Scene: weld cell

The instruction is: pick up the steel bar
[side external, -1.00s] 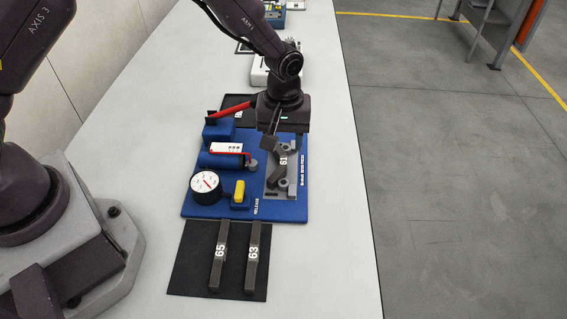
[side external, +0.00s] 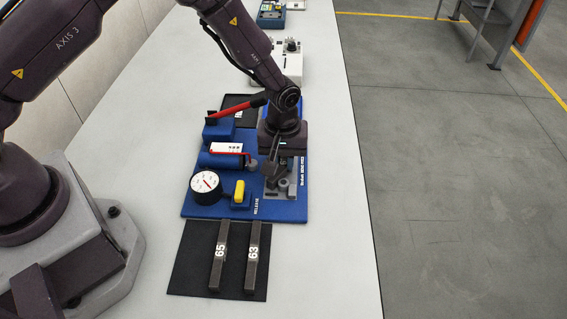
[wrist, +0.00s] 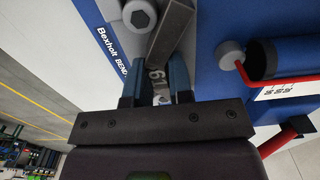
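A grey steel bar marked 61 (wrist: 157,76) sits in the blue bending press (side external: 296,208); one second ago it showed a bend. My gripper (side external: 276,172) is low over the press and hides most of this bar in the side view. In the wrist view my gripper (wrist: 155,82) has one finger on each side of bar 61. The fingers stand apart, and a gap shows at least on the left. Two straight steel bars, marked 65 (side external: 219,254) and 63 (side external: 253,255), lie side by side on a black mat (side external: 190,272).
The press carries a round gauge (side external: 206,187), a yellow button (side external: 239,191), a cylinder with a red rod (side external: 229,153) and a red lever (side external: 236,109). A large bolt (wrist: 139,14) is close to the fingers. White equipment (side external: 291,62) stands behind. The table's right side is clear.

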